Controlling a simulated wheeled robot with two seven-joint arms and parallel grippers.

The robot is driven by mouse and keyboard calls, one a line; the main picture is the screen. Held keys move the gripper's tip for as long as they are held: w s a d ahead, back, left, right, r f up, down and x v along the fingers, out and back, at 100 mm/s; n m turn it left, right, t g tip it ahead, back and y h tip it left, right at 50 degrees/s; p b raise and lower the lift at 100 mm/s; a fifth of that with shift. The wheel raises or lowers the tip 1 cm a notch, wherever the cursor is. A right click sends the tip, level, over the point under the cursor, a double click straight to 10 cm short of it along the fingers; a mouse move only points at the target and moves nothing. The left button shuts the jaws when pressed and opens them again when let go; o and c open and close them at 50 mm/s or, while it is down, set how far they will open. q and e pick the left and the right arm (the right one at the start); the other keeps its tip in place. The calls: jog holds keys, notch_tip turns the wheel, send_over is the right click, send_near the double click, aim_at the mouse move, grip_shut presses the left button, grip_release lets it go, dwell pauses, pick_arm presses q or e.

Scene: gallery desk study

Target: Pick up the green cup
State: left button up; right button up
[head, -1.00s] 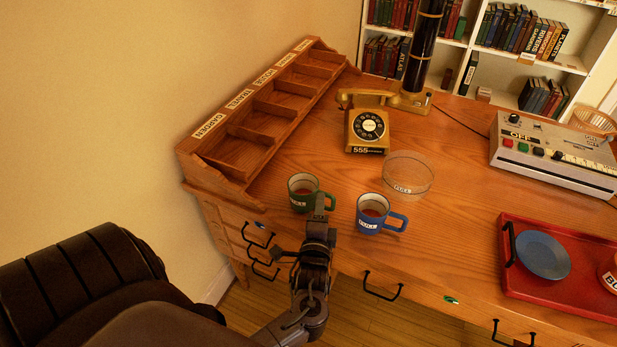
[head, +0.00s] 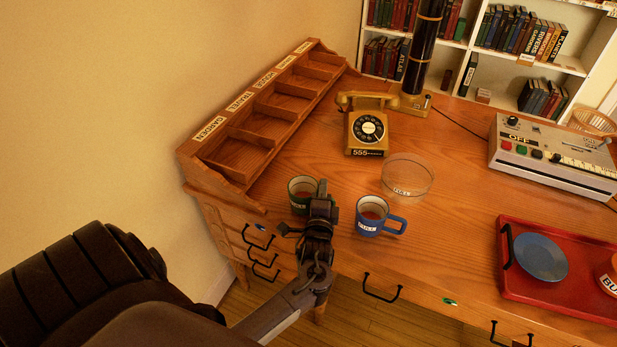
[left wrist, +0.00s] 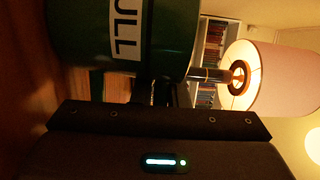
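The green cup (head: 298,197) stands on the wooden desk near its front left edge, with a white label on its side. My left gripper (head: 321,192) is at the cup's right side, in front of where its handle showed, and hides that part. In the left wrist view the green cup (left wrist: 125,35) is close at the top, with "ULL" readable on its label. The wrist view's dark gripper body lies just below the cup, and I cannot make out whether the fingers are closed on the handle. My right gripper is not in view.
A blue cup (head: 370,217) stands close to the right of my left gripper. Behind are a clear round dish (head: 407,178) and a yellow telephone (head: 366,130). A wooden pigeonhole rack (head: 240,150) lines the left. A red tray (head: 512,283) with a blue plate (head: 541,257) is right.

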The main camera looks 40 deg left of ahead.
pick_arm(q)
grip_shut()
jog(key=shift+r, duration=0.2)
notch_tip(320, 180, up, 20)
jog(key=shift+f, duration=0.15)
dwell(0.3)
jog(key=shift+p, duration=0.3)
